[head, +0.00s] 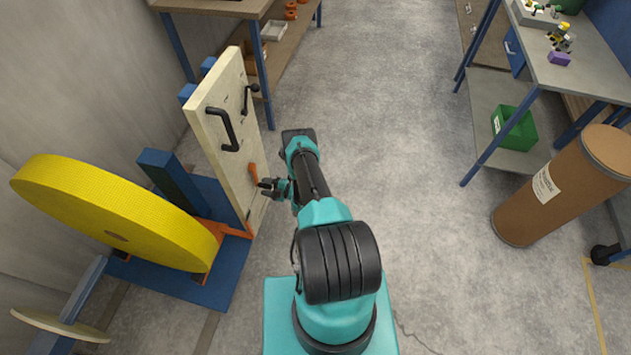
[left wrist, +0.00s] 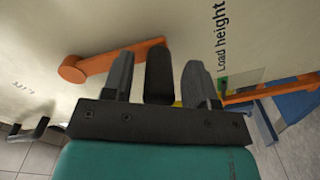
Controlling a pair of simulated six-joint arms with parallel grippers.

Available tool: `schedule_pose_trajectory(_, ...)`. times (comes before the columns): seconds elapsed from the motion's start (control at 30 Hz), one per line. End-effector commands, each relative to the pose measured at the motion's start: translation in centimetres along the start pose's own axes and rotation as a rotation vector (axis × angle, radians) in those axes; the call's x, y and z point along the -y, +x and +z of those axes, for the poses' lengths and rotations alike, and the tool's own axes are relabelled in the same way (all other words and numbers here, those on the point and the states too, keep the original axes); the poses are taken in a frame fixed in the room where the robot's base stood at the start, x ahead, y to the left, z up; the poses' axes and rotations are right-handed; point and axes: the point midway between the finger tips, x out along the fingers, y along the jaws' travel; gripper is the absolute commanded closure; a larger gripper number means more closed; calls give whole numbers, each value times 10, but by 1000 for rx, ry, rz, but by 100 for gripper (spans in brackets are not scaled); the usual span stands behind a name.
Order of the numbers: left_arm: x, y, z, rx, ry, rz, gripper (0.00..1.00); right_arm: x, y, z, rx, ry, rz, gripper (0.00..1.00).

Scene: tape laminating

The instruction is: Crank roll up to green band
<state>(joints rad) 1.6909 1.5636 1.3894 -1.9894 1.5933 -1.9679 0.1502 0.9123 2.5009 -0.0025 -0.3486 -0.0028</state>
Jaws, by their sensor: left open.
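The orange crank arm (head: 253,173) is on the cream panel (head: 205,120); in the left wrist view the crank arm (left wrist: 112,58) runs from a round pivot up to the right. Its black grip (left wrist: 160,78) stands between the two fingers of my left gripper (head: 264,188). The left gripper is open, with a gap visible on both sides of the grip. A small green mark (left wrist: 222,87) shows beside the right finger, below the words "Load height", with a bit of yellow behind the fingers. The large yellow roll (head: 110,215) stands upright left of the panel. My right gripper is out of view.
The panel carries two black handles (head: 224,130). A blue base (head: 215,285) lies under the roll. A brown drum (head: 560,190) and a workbench (head: 585,75) stand at the right, with a green bin (head: 515,128) on the lower shelf. The middle floor is clear.

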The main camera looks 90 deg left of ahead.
Motion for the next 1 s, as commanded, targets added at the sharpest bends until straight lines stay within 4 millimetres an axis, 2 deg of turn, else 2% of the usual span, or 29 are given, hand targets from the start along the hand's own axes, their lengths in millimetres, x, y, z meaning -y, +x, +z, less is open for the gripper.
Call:
schedule_pose_trajectory(0.27,0,-39,1,4,1,1,47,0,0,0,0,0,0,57)
schedule_pose_trajectory(0.8,1,-142,0,3,2,0,47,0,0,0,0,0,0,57)
schedule_pose_trajectory(1.0,1,-165,0,1,3,-1,47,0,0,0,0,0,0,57)
